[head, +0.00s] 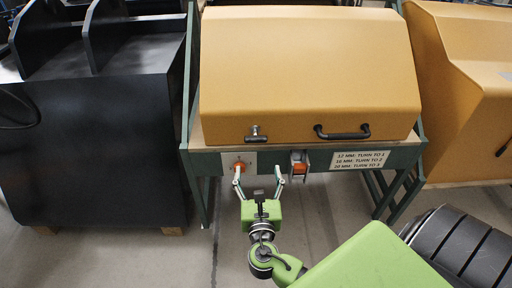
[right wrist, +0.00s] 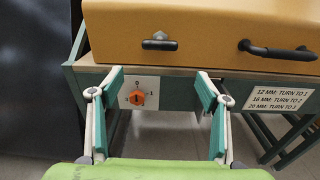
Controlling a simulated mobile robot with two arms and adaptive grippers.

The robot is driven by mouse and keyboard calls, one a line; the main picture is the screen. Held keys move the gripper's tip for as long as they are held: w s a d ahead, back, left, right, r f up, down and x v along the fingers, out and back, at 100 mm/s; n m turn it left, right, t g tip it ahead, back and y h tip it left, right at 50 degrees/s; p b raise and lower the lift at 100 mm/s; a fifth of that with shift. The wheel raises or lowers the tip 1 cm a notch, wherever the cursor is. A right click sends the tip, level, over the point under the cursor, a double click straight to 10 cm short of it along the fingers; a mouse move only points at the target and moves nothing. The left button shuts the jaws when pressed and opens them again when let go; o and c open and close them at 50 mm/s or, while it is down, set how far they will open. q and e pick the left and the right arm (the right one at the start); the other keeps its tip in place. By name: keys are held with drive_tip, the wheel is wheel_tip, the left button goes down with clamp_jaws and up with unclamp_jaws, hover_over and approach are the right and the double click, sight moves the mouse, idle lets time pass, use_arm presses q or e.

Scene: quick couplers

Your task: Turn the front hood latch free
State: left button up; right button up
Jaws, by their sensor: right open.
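The front hood latch (head: 255,134) is a small metal turn latch low on the front of the orange-yellow hood (head: 305,70), left of the black handle. In the right wrist view the latch (right wrist: 159,42) shows its bar lying level. The hood looks closed on its bench. My right gripper (head: 259,172) is open and empty, below and in front of the latch and apart from it. In the right wrist view its two fingers (right wrist: 160,76) stand wide apart, with the latch above and between them. My left gripper is not in view.
An orange rotary switch (right wrist: 136,98) on a white plate sits below the latch, by the left finger. A black hood handle (head: 342,132), a small box with an orange part (head: 299,166) and a label (head: 360,160) are to the right. A black cabinet (head: 95,150) stands left.

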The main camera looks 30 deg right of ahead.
sight(256, 142)
drive_tip(key=shift+h, duration=0.3)
drive_tip(key=x, duration=0.8)
drive_tip(key=r+b+x, duration=0.1)
drive_tip(key=x, duration=0.3)
drive_tip(key=shift+w+a+r, duration=0.1)
drive_tip(key=shift+w, duration=0.2)
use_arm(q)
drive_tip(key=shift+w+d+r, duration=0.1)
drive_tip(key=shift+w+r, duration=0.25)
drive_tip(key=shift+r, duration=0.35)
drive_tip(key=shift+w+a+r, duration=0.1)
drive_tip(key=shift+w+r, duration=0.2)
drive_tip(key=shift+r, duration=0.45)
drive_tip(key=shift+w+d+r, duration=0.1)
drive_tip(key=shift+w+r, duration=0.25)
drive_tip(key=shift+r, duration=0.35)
use_arm(e)
drive_tip(key=shift+w+d, duration=0.4)
drive_tip(key=shift+w, duration=0.2)
drive_tip(key=c, duration=1.1)
